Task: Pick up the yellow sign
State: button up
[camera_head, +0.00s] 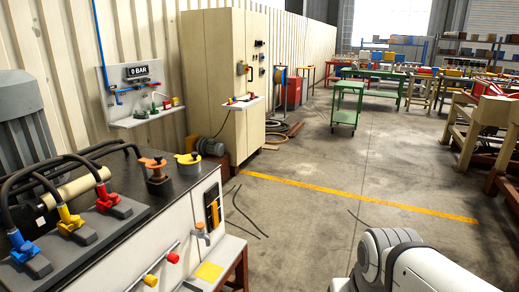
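A flat yellow square (208,271), which looks like the yellow sign, lies on a low ledge (232,256) at the front of the white and black machine bench, bottom centre-left. I cannot make out any marking on it. A white link of my arm shows at the bottom right, well to the right of the yellow square. My gripper is outside the picture, so its state is hidden.
The bench top (105,225) carries black hoses with red, yellow and blue fittings. A beige cabinet (215,80) and green cart (347,105) stand beyond. The central floor is mostly clear.

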aim_at(175, 102)
jog(key=i, duration=5.4)
jog(key=u, duration=2.7)
jog(key=i, duration=2.3)
